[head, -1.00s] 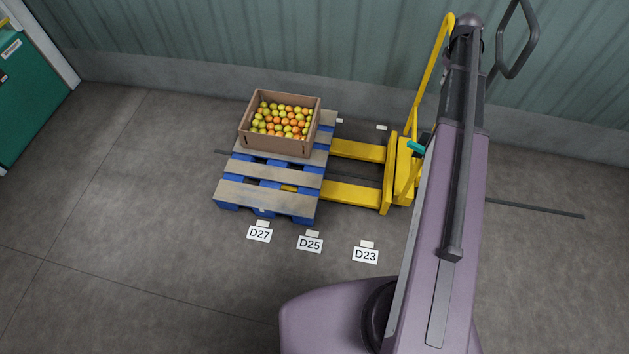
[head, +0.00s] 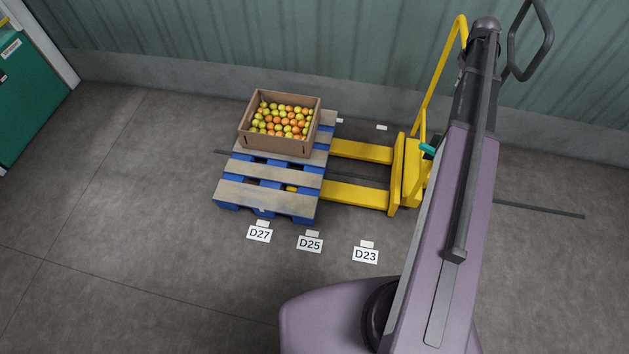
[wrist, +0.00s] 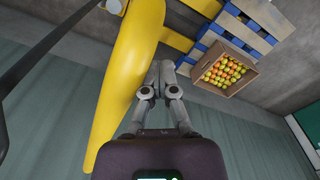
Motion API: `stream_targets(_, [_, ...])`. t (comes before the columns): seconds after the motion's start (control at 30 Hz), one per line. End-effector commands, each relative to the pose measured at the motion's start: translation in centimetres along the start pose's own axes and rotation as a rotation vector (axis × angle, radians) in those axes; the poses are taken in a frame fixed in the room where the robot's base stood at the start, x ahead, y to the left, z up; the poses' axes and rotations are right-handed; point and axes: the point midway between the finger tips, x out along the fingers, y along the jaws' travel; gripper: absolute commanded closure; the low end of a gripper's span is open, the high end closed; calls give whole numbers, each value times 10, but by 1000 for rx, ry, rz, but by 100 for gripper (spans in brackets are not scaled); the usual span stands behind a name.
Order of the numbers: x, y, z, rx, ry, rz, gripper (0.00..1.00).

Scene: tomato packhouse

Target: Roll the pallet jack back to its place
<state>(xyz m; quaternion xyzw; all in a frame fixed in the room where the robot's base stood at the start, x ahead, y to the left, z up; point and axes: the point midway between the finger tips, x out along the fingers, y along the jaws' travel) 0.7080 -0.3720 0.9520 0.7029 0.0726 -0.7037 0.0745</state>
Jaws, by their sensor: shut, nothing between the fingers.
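The yellow pallet jack (head: 355,194) stands on the floor right of centre in the head view, with its tall yellow handle upright at the right. Its two forks point left and reach under a blue pallet with grey-brown slats (head: 268,190). My arm covers part of the jack's handle end. In the wrist view my gripper (wrist: 159,72) is shut and empty. The jack's yellow handle (wrist: 128,80) runs close along the left of the fingers; I cannot tell whether they touch. My fingers are hidden in the head view.
A cardboard crate of tomatoes (head: 275,143) sits on the pallet's far part. Floor labels D27 (head: 259,234), D25 (head: 310,244) and D23 (head: 365,255) lie in front. A dark floor strip (head: 540,209) runs right. A corrugated wall stands behind; a green cabinet (head: 30,95) is far left.

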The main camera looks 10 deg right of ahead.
Motion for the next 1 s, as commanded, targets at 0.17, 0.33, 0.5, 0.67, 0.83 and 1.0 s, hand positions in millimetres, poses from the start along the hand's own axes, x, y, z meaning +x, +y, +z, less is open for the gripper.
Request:
stream_targets(0.17, [0,17,10,3,-1,1,100])
stream_targets(0.33, [0,31,17,1,-1,0,100])
stream_targets(0.5, [0,45,25,1,0,-1,100])
stream_targets(0.67, [0,59,34,2,0,0,100])
stream_targets(0.83, [0,75,42,2,-2,3,100])
stream_targets(1.0, [0,89,51,2,-1,2,100])
